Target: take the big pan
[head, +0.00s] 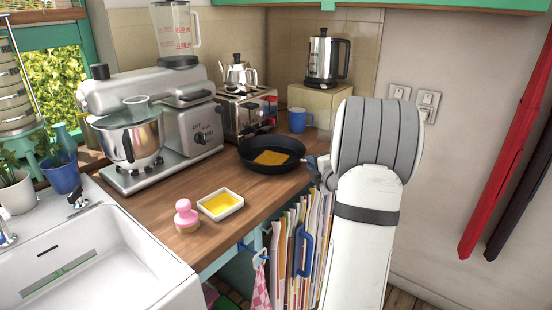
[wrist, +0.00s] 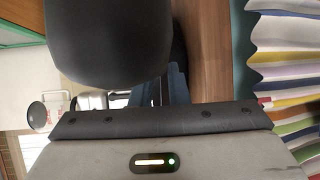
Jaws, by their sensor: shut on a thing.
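A black frying pan (head: 270,167) is at the right end of the wooden counter, with a flat yellow-orange piece (head: 271,158) in it. It is the only pan I see. My gripper (head: 314,168) is at the pan's right side, where the handle is, and is shut on it; my arm hides most of the grip. I cannot tell whether the pan rests on the counter or is just off it. In the wrist view my blue fingers (wrist: 177,84) are partly covered by a large dark rounded shape, and the grip itself is hidden.
A toaster (head: 244,112), a blue mug (head: 298,119) and a kettle on a box (head: 318,101) stand behind the pan. A stand mixer (head: 160,115) is left. A striped curtain (head: 297,245) hangs below.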

